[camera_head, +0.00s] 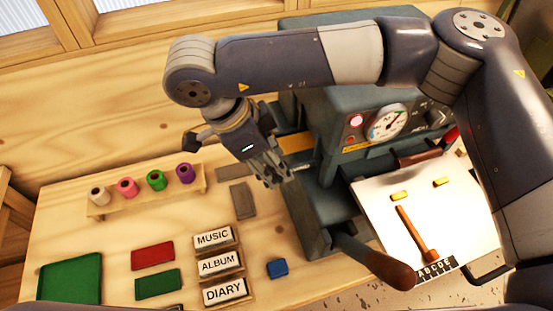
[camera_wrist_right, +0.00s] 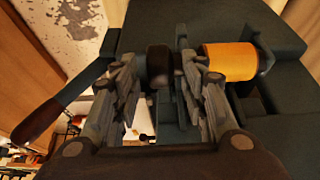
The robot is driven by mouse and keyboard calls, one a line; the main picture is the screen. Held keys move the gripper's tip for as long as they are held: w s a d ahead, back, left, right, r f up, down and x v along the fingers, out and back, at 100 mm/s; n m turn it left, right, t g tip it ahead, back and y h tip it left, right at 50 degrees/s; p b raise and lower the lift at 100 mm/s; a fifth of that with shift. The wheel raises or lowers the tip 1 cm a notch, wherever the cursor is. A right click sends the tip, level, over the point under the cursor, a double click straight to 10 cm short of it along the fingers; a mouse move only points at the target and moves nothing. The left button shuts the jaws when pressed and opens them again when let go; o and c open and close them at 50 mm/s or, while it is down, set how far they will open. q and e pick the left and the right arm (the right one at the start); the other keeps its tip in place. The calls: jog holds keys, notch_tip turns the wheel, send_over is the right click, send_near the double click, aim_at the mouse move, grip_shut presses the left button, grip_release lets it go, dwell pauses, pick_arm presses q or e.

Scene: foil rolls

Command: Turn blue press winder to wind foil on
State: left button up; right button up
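The blue-grey press (camera_head: 312,205) stands at the right of the bench, with a gauge and a lit red lamp on its front. A gold foil roll (camera_head: 297,142) sits at its left side and shows larger in the right wrist view (camera_wrist_right: 230,62). A dark round winder knob (camera_wrist_right: 160,65) is left of the roll there, in line with it. My right gripper (camera_head: 277,172) reaches over the press from the right. In the wrist view its fingers (camera_wrist_right: 162,75) stand apart on either side of the knob; contact is not clear. My left gripper is not in view.
A brown-handled press lever (camera_head: 388,268) juts out at the front. A lit plate (camera_head: 375,200) with a wooden-handled tool (camera_head: 412,232) lies right. A spool rack (camera_head: 140,190), a green tray (camera_head: 70,280) and MUSIC, ALBUM and DIARY blocks (camera_head: 218,265) occupy the left bench.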

jog(key=shift+w+d+f, duration=0.1)
jog(key=shift+d+f, duration=0.15)
jog(key=shift+f, duration=0.25)
jog(key=shift+d+f+p, duration=0.15)
jog(key=shift+f+p, duration=0.15)
jog(key=shift+f, duration=0.35)
grip_shut()
jog(key=shift+f+b, duration=0.15)
jog(key=shift+b, duration=0.4)
jog(key=y+b, duration=0.1)
jog(key=b, duration=0.2)
jog(key=g+y+b, duration=0.1)
jog(key=y+b, duration=0.1)
jog(key=b, duration=0.2)
jog(key=y+b, duration=0.2)
jog(key=b, duration=0.2)
jog(key=shift+w+d+f+g, duration=0.1)
jog(key=shift+w+d+g, duration=0.05)
jog(key=shift+d+g, duration=0.2)
jog(key=shift+r+g+y+b, duration=0.25)
jog(key=shift+y+b, duration=0.55)
jog(key=shift+b, duration=0.05)
jog(key=shift+r, duration=0.1)
